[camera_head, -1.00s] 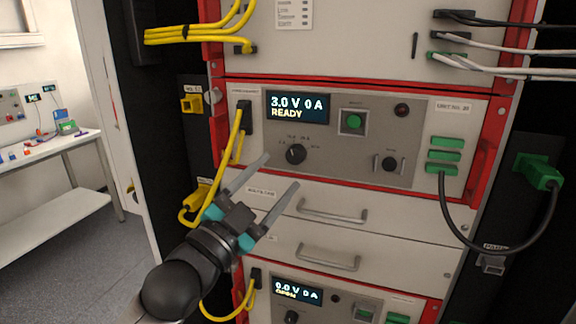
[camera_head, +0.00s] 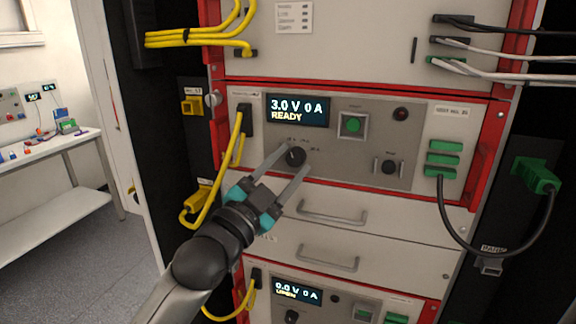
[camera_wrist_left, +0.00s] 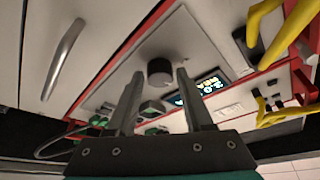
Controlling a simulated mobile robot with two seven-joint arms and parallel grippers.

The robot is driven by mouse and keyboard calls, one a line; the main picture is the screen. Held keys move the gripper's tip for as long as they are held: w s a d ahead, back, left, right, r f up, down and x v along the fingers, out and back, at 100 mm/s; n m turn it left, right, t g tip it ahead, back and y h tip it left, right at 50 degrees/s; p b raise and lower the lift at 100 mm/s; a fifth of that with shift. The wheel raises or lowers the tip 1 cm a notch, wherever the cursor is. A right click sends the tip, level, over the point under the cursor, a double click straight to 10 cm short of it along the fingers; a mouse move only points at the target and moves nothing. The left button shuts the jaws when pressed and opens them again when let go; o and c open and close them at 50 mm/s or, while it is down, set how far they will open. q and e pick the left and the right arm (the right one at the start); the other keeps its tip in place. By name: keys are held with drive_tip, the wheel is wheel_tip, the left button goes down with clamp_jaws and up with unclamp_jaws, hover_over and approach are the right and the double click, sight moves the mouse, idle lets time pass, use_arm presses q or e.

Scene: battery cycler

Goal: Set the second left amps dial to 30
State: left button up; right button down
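The black round dial (camera_head: 296,156) sits on the grey panel of the middle unit, below its display (camera_head: 297,110), which reads "3.0 V 0 A READY". My left gripper (camera_head: 294,157) is open, its two fingers on either side of the dial in the head view. The left wrist view shows the dial (camera_wrist_left: 160,71) between and just beyond the fingertips (camera_wrist_left: 159,76), with small gaps on both sides. I cannot tell whether the tips reach around it. A lower unit has its own dial (camera_head: 291,316) and display (camera_head: 297,291). My right gripper is not in view.
A green button (camera_head: 352,124), a red lamp (camera_head: 401,114) and a smaller black knob (camera_head: 389,167) are right of the dial. Yellow cables (camera_head: 236,150) hang at left. Drawer handles (camera_head: 332,213) stick out below. A bench (camera_head: 50,160) stands far left.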

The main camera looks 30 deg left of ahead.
use_arm(q)
clamp_jaws()
idle(0.3)
drive_tip(key=shift+r+m+g+h+p, duration=0.15)
drive_tip(key=shift+m+h+p, duration=0.1)
drive_tip(key=shift+m+p, duration=0.35)
drive_tip(key=shift+r+m+g+h+p, duration=0.15)
drive_tip(key=shift+m+h+p, duration=0.1)
drive_tip(key=shift+m+p, duration=0.35)
drive_tip(key=m+g+p, duration=0.1)
drive_tip(key=m+p, duration=0.2)
drive_tip(key=m+g+h+p, duration=0.1)
drive_tip(key=m+p, duration=0.1)
drive_tip(key=p, duration=0.1)
drive_tip(key=m+g+p, duration=0.1)
drive_tip(key=m+p, duration=0.2)
drive_tip(key=p, duration=0.1)
drive_tip(key=shift+a+r+m, duration=0.15)
drive_tip(key=shift+r+m, duration=0.15)
drive_tip(key=shift+r, duration=0.05)
drive_tip(key=shift+m+g+p, duration=0.5)
drive_tip(key=shift+m+p, duration=0.15)
drive_tip(key=shift+m, duration=0.55)
drive_tip(key=shift+m+g+y, duration=0.4)
drive_tip(key=shift+m+g, duration=0.1)
drive_tip(key=shift+m, duration=0.8)
